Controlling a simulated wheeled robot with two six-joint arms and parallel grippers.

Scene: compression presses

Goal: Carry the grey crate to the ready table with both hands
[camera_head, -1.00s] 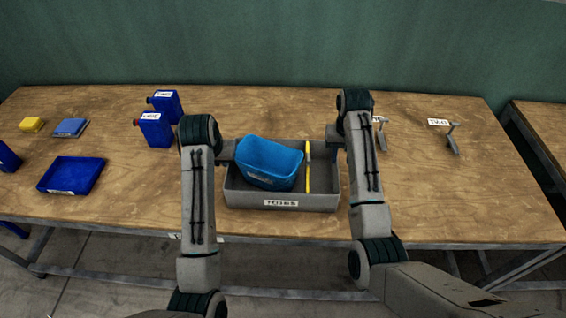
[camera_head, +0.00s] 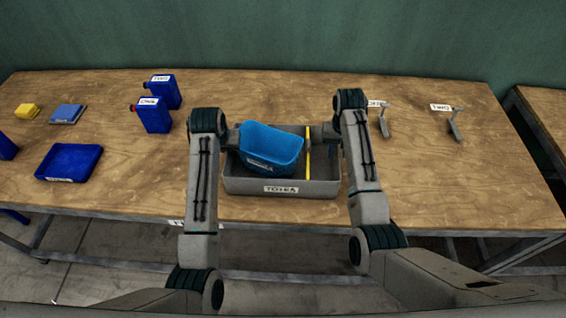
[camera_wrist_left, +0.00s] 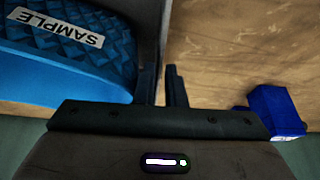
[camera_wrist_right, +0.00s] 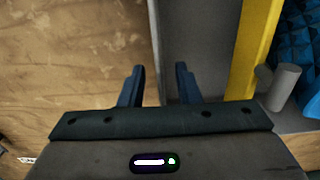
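The grey crate (camera_head: 240,184) stands on the wooden table near its front edge. A blue bin (camera_head: 270,146) and a yellow bar (camera_head: 308,155) are in it. My left gripper (camera_head: 233,138) is at the crate's left wall; in the left wrist view its fingers (camera_wrist_left: 162,88) are close together with the wall between them. My right gripper (camera_head: 326,140) is at the right wall; in the right wrist view its fingers (camera_wrist_right: 160,85) stand apart, one on each side of the wall (camera_wrist_right: 155,50). A second table (camera_head: 545,112) at the right edge may be the ready table; no label shows.
Two blue canisters (camera_head: 153,115), a blue tray (camera_head: 70,161), a blue flat block (camera_head: 66,114) and a yellow block (camera_head: 27,111) are on the left. Two grey upright pieces (camera_head: 456,125) are on the right. A gap separates the tables. The right front tabletop is clear.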

